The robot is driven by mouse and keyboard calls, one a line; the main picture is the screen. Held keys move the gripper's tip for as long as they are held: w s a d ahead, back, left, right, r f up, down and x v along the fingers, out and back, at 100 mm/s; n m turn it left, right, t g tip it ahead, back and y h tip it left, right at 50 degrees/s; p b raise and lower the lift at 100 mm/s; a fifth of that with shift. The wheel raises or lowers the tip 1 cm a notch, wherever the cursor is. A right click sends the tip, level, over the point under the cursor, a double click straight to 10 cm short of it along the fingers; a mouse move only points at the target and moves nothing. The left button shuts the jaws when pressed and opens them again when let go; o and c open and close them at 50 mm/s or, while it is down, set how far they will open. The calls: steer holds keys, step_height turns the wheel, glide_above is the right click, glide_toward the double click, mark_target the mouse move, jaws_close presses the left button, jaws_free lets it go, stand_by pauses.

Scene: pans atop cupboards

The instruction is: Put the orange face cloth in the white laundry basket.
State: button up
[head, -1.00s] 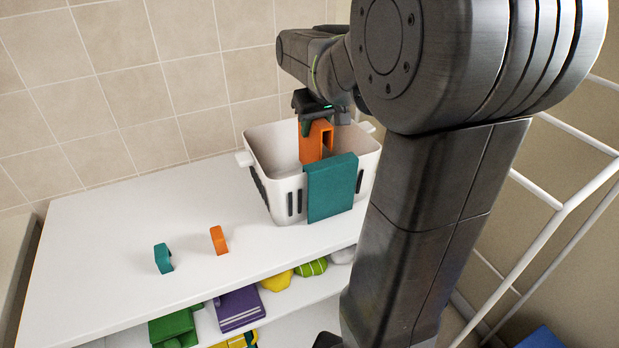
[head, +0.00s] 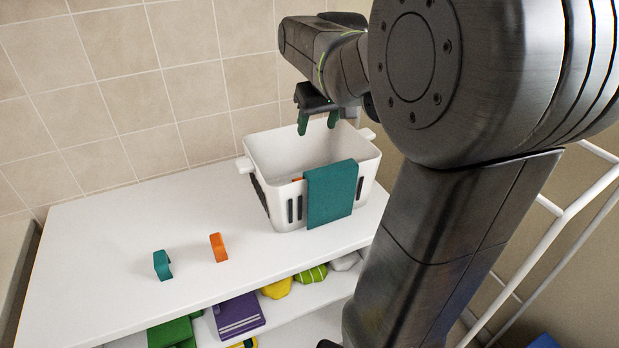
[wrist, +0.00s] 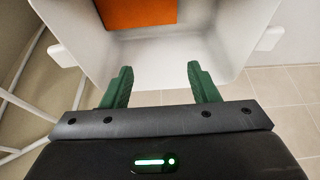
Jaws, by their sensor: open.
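The white laundry basket (head: 350,143) stands on the white cupboard top. The orange face cloth (wrist: 137,12) lies inside it in the wrist view. In the head view only a sliver of the orange cloth (head: 297,180) shows beside the teal cloth; the rest is hidden by the basket's front wall and that cloth. My gripper (head: 318,125) is open and empty above the back of the basket. Its green fingers also show apart in the wrist view (wrist: 160,69), with no contact with the orange cloth.
A teal cloth (head: 330,195) hangs over the basket's front rim. A small teal piece (head: 162,265) and a small orange piece (head: 218,247) stand on the white top (head: 100,240). Folded cloths, one purple (head: 238,315), lie on the shelf below. A white rack (head: 565,215) is at right.

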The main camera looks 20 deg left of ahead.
steer(key=v, duration=1)
steer(key=shift+f, duration=0.15)
steer(key=x, duration=1.3)
steer(key=shift+w+a+r+p, duration=0.1)
steer(key=shift+w+r+p, duration=0.05)
steer(key=shift+r+p, duration=1.85)
